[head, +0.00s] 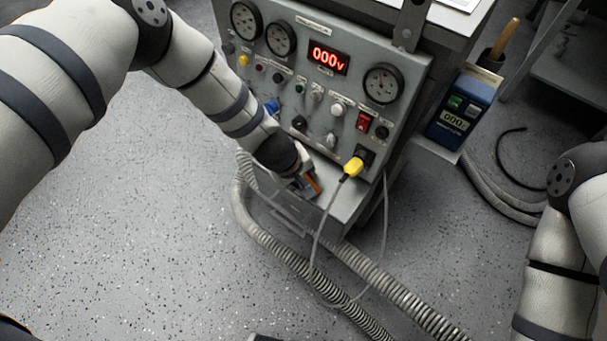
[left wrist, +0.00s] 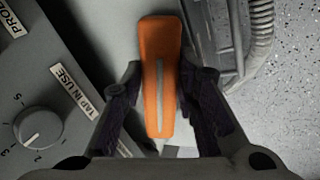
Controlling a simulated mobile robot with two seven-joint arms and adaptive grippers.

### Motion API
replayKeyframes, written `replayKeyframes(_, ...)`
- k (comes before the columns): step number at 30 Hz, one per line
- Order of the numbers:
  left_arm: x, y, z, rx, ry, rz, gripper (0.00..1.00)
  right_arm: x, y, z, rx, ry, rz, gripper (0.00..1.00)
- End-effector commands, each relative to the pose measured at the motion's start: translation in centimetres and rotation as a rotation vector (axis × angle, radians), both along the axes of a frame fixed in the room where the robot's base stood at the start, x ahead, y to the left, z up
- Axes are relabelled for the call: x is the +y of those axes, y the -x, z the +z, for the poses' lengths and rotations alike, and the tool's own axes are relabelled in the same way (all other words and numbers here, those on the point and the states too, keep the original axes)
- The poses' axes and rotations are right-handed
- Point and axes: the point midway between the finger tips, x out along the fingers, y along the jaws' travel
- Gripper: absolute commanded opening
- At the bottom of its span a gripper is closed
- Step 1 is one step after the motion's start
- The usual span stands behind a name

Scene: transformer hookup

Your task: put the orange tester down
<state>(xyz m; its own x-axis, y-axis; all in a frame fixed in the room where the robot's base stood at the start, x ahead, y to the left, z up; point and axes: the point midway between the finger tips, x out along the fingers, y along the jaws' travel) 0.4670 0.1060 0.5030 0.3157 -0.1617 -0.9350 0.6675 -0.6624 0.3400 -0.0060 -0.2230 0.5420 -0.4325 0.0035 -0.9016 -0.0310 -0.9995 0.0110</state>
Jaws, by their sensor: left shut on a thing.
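The orange tester (left wrist: 153,60) is held between the fingers of my left gripper (left wrist: 160,105), as the left wrist view shows. It has a pale slot or strip along its middle. In the head view the tester (head: 312,184) shows as a small orange piece at the end of my left arm, at the low ledge (head: 346,203) of the grey panel cabinet. My left gripper (head: 303,186) is shut on it. I cannot tell whether the tester touches the ledge. My right arm shows at the right edge, but its gripper is out of view.
The cabinet panel (head: 291,78) carries dials, knobs and a red display reading 000v. A yellow plug (head: 353,167) with a thin cable sits beside my left gripper. A blue meter (head: 463,108) stands on a side shelf. Ribbed hoses (head: 262,238) lie on the floor.

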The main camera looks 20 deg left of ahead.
Motion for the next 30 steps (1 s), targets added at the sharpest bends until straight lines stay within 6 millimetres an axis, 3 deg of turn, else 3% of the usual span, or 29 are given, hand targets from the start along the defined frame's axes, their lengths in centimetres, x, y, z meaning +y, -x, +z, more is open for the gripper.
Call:
replayKeyframes(8,0.0,0.0,-0.3,-0.001,0.000,0.000,0.00,0.0,0.1,-0.2,0.005,0.000,0.000,0.40)
replayKeyframes(9,0.0,-0.1,-0.2,-0.001,0.000,0.000,0.37,0.0,0.1,-0.1,0.003,0.000,0.000,0.40)
replayKeyframes(11,0.0,-0.1,-0.1,-0.001,0.000,0.000,0.48,0.0,0.1,-0.1,0.003,0.000,0.000,0.40)
replayKeyframes(22,0.0,-0.1,0.7,-0.004,0.000,0.000,0.48,0.0,-0.2,0.3,-0.007,0.000,0.000,0.40)
replayKeyframes(30,1.0,1.5,6.6,-0.010,0.001,0.000,0.48,0.0,-1.7,2.1,-0.053,0.000,-0.003,0.40)
